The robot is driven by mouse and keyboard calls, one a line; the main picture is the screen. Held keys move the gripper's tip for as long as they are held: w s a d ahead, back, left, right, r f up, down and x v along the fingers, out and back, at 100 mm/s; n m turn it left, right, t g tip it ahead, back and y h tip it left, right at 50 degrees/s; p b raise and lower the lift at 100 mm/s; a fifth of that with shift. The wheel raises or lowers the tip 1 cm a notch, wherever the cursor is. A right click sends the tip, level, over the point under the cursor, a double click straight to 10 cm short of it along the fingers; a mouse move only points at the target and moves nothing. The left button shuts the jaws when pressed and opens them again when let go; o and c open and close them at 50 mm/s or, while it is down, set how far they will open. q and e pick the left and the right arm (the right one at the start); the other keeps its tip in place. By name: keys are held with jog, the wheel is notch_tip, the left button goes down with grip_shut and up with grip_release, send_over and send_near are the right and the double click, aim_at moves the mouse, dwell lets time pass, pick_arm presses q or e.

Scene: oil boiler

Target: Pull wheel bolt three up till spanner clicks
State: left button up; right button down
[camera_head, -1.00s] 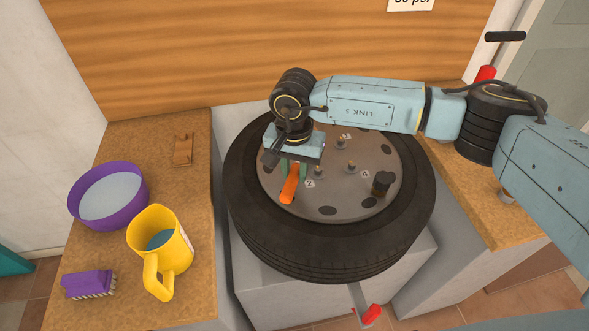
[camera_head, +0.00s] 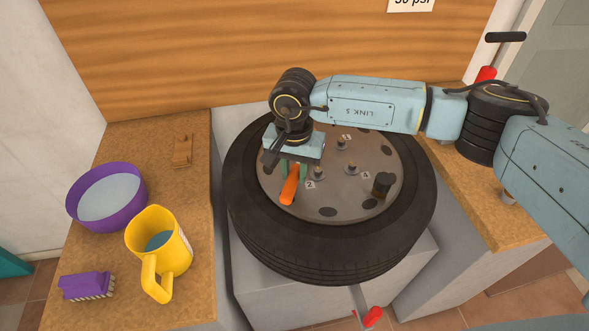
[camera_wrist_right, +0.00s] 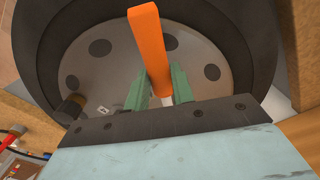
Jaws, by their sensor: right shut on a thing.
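My right gripper (camera_head: 292,170) is shut on the orange handle (camera_head: 290,186) of the spanner, over the left part of the wheel disc. In the right wrist view, the green fingers (camera_wrist_right: 160,90) hold the orange handle (camera_wrist_right: 150,45) between them. The spanner's head is hidden under the gripper, so I cannot tell which bolt it is on. The wheel (camera_head: 330,245) lies flat, its grey disc (camera_head: 340,196) facing up. Bolts stand by small labels: one near label 2 (camera_head: 318,174), one near label 4 (camera_head: 351,169), one near label 3 (camera_head: 341,143). My left gripper is out of view.
The left bench holds a purple bowl (camera_head: 107,198), a yellow mug (camera_head: 160,255), a purple brush (camera_head: 86,287) and a wooden piece (camera_head: 183,151). A red-ended lever (camera_head: 373,316) sticks out below the wheel.

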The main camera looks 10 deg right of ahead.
jog(key=shift+f, duration=0.1)
jog(key=shift+f+b, duration=1.05)
jog(key=shift+f, duration=0.1)
jog(key=shift+r, duration=0.1)
